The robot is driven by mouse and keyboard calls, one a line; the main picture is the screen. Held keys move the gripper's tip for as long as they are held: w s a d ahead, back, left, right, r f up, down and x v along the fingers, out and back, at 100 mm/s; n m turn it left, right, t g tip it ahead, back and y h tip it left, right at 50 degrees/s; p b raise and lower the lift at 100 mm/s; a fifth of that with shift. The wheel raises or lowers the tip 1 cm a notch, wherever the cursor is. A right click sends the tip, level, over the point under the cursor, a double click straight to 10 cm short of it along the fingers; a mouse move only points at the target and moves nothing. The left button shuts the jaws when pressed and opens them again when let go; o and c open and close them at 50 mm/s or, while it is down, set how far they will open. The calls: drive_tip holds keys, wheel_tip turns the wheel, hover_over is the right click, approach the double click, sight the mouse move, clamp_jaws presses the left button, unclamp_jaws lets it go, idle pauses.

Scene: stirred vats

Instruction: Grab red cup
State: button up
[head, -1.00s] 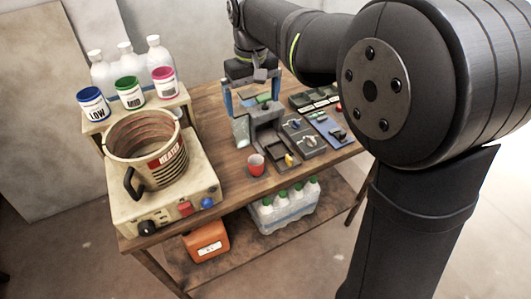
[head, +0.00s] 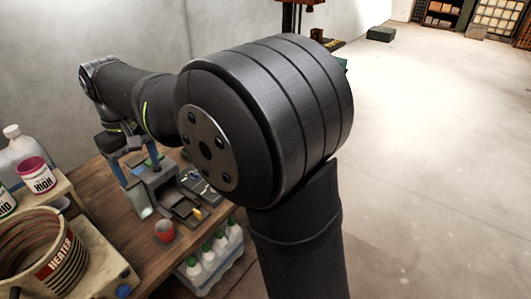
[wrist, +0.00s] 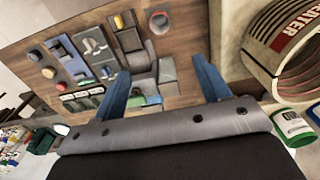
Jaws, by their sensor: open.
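The red cup (head: 165,231) stands upright on the wooden table near its front edge, in front of a grey fixture (head: 152,182). In the wrist view the cup (wrist: 159,22) is at the top, beyond the fingertips and seen from above. My gripper (head: 136,168) is above the back of the table, behind the grey fixture, with its two blue fingers apart. In the wrist view my gripper (wrist: 160,74) is open and empty, with the grey fixture showing between and beyond the fingers. It is apart from the cup.
Small trays and devices (wrist: 92,45) lie beside the fixture. White bottles (head: 215,252) sit below the table.

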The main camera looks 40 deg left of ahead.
hover_over(164, 226)
drive_tip(key=d, duration=0.1)
wheel_tip(164, 226, down, 18)
drive_tip(key=shift+s+d+f, duration=0.15)
drive_tip(key=shift+f, duration=0.75)
drive_tip(key=shift+s+d+f, duration=0.1)
drive_tip(key=shift+f, duration=0.85)
drive_tip(key=shift+s+d+f, duration=0.15)
drive_tip(key=shift+f, duration=0.75)
drive_tip(key=shift+c, duration=0.2)
drive_tip(key=c, duration=1)
